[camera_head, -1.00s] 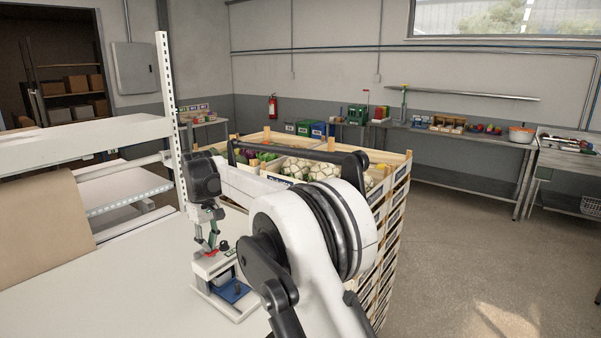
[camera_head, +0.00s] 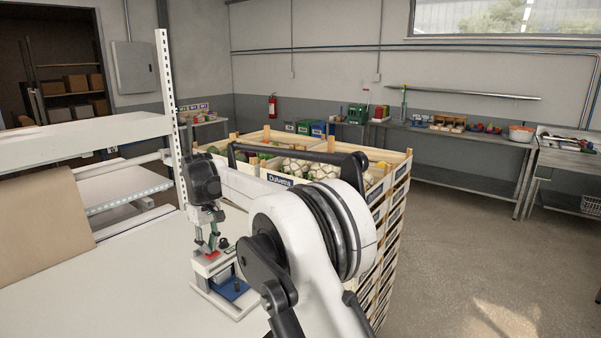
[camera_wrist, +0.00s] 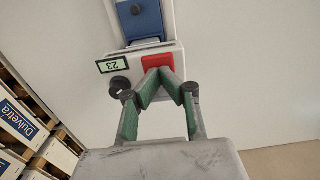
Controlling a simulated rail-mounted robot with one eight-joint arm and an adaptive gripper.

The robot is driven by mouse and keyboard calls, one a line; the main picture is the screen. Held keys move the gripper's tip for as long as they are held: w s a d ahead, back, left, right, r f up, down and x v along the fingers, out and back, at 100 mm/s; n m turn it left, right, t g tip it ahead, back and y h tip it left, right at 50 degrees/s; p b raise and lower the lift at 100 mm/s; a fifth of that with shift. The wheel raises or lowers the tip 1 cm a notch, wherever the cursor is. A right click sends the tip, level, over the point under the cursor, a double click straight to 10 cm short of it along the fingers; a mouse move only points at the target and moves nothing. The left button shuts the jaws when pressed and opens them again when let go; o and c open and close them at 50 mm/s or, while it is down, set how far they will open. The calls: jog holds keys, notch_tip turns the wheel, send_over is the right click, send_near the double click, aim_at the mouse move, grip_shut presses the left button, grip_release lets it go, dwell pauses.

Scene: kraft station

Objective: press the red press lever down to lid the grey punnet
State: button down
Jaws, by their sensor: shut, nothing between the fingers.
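The press (camera_head: 228,296) stands on the white table, with a blue plate (camera_head: 236,290) at its front. Its red press lever (camera_wrist: 157,61) shows in the wrist view as a small red pad on the white press head. My gripper (camera_wrist: 160,84) is shut and empty, its green-padded fingertips meeting at the pad's edge and covering part of it. Touching or just above, I cannot tell. In the head view my gripper (camera_head: 211,246) points down over the press. I cannot make out the grey punnet clearly.
A black knob (camera_wrist: 119,86) and a small display reading 23 (camera_wrist: 114,64) sit beside the lever. Stacked produce crates (camera_head: 390,240) stand right behind the press. A perforated white post (camera_head: 171,120) rises behind my wrist. The white table (camera_head: 110,290) is clear at left.

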notch_tip(320, 180, up, 9)
jog(key=p, duration=0.4)
dwell(0.9)
